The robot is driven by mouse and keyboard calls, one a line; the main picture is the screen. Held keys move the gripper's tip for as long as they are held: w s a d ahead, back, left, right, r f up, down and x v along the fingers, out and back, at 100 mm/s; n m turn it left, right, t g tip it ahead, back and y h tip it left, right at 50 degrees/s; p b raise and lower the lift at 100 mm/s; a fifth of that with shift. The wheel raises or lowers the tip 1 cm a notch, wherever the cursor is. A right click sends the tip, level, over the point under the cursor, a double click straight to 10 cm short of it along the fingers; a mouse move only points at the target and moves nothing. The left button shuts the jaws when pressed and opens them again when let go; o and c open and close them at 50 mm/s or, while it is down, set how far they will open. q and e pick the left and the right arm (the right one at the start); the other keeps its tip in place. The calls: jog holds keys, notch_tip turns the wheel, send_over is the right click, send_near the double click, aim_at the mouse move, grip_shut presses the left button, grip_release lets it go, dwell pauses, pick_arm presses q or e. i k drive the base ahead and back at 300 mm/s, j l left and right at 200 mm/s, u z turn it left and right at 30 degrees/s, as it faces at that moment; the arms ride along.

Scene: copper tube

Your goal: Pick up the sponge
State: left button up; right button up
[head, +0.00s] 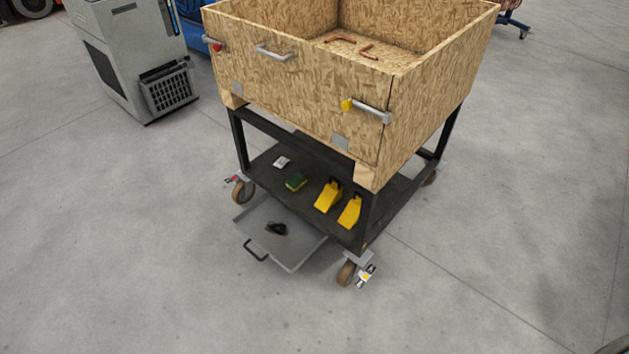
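The sponge (296,182) is a small block with a dark green top and a yellowish side. It lies on the black lower shelf (266,162) of a wheeled cart, under the wooden box. It sits left of two yellow wedge-shaped things, with a gap between. Neither of my grippers shows in the head view.
A wooden box (300,95) with handles tops the cart and holds copper tubes (369,52). Yellow wedges (328,197) and a small whitish item (282,162) share the shelf. A grey tray (290,247) with a black object juts out below. A grey machine (130,60) stands left. Floor in front is clear.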

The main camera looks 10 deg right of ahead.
aim_at(294, 183)
jog(key=i+j+z, duration=0.3)
jog(key=z, duration=0.2)
jog(key=i+j+z, duration=0.2)
jog(key=j+z, duration=0.25)
